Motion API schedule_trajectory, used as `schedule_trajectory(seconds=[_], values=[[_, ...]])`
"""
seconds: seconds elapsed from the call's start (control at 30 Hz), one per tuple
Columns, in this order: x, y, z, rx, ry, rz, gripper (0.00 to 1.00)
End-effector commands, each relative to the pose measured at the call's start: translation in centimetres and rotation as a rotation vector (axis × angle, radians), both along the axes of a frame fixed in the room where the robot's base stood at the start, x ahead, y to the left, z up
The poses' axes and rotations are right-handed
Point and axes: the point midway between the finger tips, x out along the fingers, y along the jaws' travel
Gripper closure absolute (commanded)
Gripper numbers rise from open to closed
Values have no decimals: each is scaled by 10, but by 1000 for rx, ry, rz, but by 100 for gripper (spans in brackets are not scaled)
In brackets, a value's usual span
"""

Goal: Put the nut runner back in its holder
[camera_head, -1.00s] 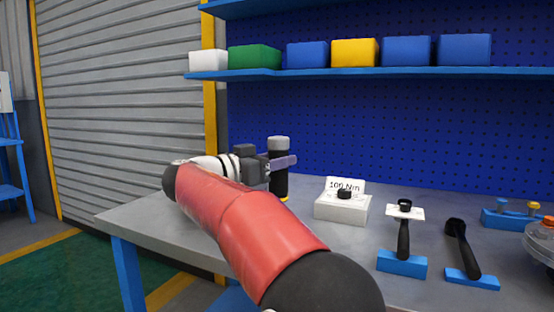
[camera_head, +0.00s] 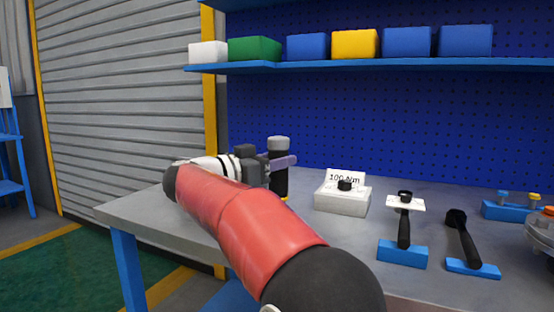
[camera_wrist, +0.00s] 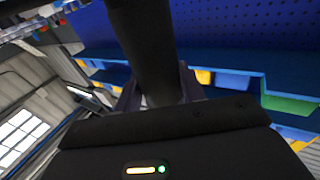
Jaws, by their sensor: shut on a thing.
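The nut runner (camera_head: 280,183), a black upright cylinder with a grey cap and a bit of yellow low down, stands over the left part of the bench. My gripper (camera_head: 283,161) is shut on its upper part from the left. In the wrist view the nut runner (camera_wrist: 143,45) is a thick dark shaft between the fingers of my gripper (camera_wrist: 160,92).
On the grey bench (camera_head: 150,214) stand a white block with a "100 Nm" card (camera_head: 342,202), two blue stands with black tools (camera_head: 402,254) (camera_head: 472,267), and a blue rack (camera_head: 508,211). A blue shelf (camera_head: 300,67) with bins hangs behind.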

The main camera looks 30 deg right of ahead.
Motion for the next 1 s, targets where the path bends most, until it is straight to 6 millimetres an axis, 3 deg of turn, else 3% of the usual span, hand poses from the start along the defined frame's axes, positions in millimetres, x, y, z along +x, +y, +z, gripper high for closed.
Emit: schedule_trajectory(seconds=[0.7, 0.73, 0.9, 1.0], values=[[-1, 0, -15, -3, -2, -1, 100], [-1, 0, -15, -3, -2, -1, 59], [0, 0, -15, -2, -1, 0, 37], [0, 0, -15, -1, -1, 0, 35]])
